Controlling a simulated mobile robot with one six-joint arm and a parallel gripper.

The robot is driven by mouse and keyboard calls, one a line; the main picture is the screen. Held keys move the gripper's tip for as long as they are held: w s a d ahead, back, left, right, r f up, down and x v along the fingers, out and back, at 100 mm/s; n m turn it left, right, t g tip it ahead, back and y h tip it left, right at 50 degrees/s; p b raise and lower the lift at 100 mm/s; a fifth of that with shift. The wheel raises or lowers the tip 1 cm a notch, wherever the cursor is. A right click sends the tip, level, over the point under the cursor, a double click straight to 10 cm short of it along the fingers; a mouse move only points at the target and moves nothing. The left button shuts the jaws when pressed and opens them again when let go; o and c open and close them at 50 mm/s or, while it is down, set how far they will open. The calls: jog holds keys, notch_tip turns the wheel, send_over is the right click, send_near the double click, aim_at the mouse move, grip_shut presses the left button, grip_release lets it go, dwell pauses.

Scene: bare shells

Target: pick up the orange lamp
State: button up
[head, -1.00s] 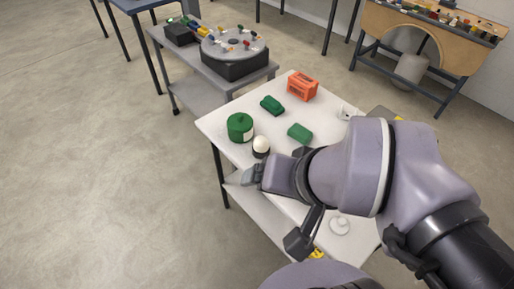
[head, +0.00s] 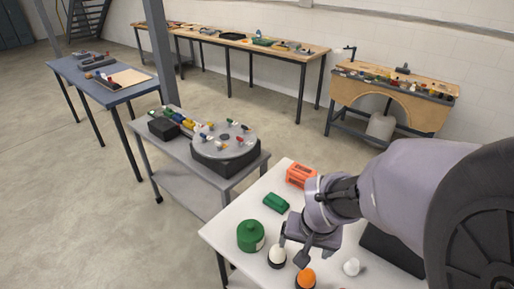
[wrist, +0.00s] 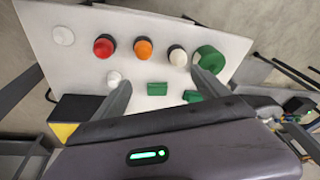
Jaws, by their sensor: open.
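The orange lamp (head: 306,279), an orange dome on a dark base, stands at the bottom edge of the head view, partly cut off. In the wrist view the orange lamp (wrist: 143,47) stands upright in a row, between a red lamp (wrist: 104,46) and a white lamp (wrist: 177,55). My gripper (wrist: 160,77) is open and empty, its two fingers spread wide. The orange lamp appears beyond the fingertips, not between the jaws. In the head view my gripper (head: 293,250) hangs over the white table, close to the white lamp (head: 277,258).
A grey cart with a turntable (head: 224,141) stands behind. Floor at left is clear.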

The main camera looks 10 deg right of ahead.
jog(key=g+p, duration=0.2)
jog(key=p, duration=0.1)
send_near(308, 275)
jog(key=f+b, duration=0.4)
jog(key=f, duration=0.1)
jog(key=f+b, duration=0.2)
jog(key=f, duration=0.1)
jog(key=shift+w+d, duration=0.25)
jog(key=shift+w, duration=0.05)
jog(key=f+b, duration=0.2)
jog(key=f, duration=0.1)
jog(key=f+b, duration=0.2)
jog(key=shift+w+d+f, duration=0.15)
jog(key=shift+w+f, duration=0.1)
jog(key=shift+w, duration=0.15)
jog(key=shift+r, duration=0.15)
jog(key=c, duration=1.6)
